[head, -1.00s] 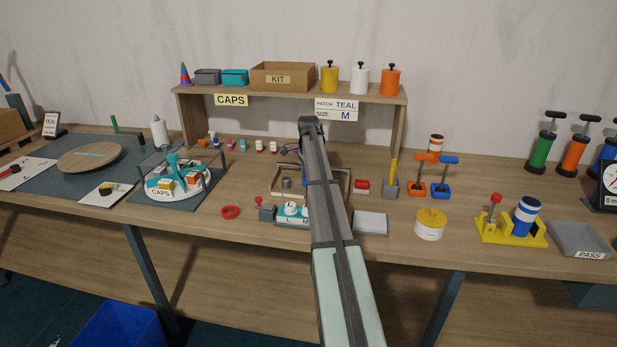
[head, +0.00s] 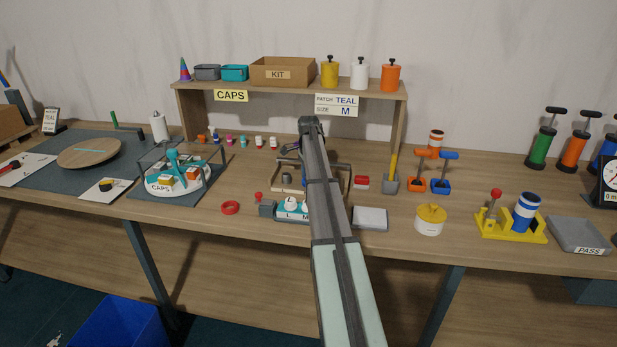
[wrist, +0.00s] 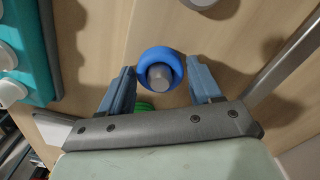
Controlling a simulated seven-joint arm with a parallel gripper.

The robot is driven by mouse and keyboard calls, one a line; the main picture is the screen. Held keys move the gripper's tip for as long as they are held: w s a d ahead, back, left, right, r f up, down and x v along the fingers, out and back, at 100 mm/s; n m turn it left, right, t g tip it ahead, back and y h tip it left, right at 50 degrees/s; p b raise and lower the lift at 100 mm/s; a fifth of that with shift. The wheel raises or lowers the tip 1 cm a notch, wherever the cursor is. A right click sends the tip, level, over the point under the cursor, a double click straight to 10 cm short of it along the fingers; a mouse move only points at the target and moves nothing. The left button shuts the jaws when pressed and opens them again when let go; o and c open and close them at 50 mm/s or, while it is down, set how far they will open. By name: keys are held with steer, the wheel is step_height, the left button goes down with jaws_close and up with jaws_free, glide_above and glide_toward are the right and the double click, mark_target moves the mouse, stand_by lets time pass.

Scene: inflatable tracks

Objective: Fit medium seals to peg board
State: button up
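My gripper (wrist: 160,66) shows in the wrist view with two blue fingers apart. A blue ring seal (wrist: 143,60) lies between the fingertips, with a narrow gap at each side. The end of a grey peg (wrist: 158,76) shows through its middle. A green piece (wrist: 146,103) shows partly behind it, nearer the palm. Another grey round end (wrist: 200,3) is cut off at the top edge. In the head view my arm hides the gripper and the blue ring. A wooden frame with a grey peg (head: 287,180) stands left of my arm. A red ring (head: 230,208) lies on the bench.
A teal block marked L and M (head: 290,214), with white knobs, stands close left of my arm; its edge shows in the wrist view (wrist: 38,50). A grey pad (head: 369,218) and yellow-lidded pot (head: 430,220) stand right. The shelf (head: 290,92) is behind.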

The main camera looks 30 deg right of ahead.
steer(key=o, duration=0.3)
step_height(320, 180, up, 14)
stand_by(0.8)
steer(key=shift+a+f, duration=0.1)
